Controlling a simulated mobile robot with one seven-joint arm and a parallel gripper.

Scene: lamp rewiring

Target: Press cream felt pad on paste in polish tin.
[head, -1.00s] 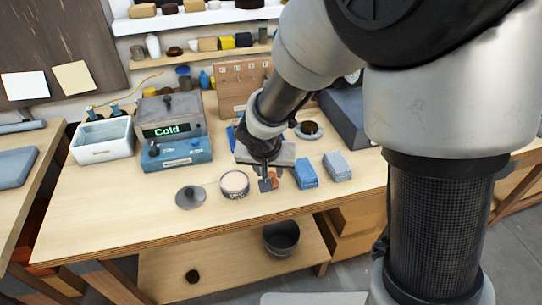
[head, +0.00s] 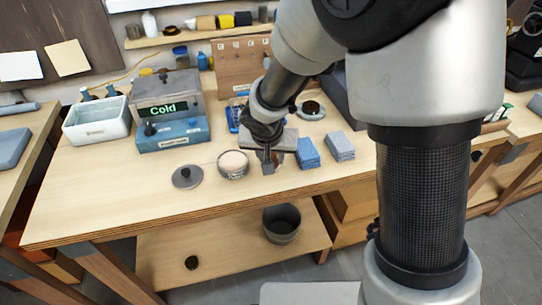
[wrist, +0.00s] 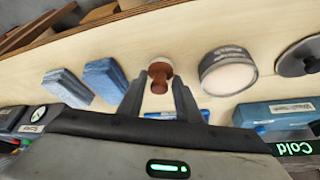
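The polish tin (head: 233,164), round with pale paste inside, stands open on the bench; it also shows in the wrist view (wrist: 228,74). A small reddish-brown knobbed piece (wrist: 159,74) stands between my fingers in the wrist view. My gripper (head: 268,168) is low over the bench, just right of the tin in the head view. In the wrist view my gripper (wrist: 158,88) is open, its fingers apart on either side of the brown piece. The fingers mostly hide that piece in the head view.
The dark lid (head: 187,177) lies left of the tin. Blue blocks (head: 307,153) and (head: 340,146) stand right of my gripper. A blue unit reading "Cold" (head: 172,135) and a white tray (head: 97,121) stand behind. The bench front is clear.

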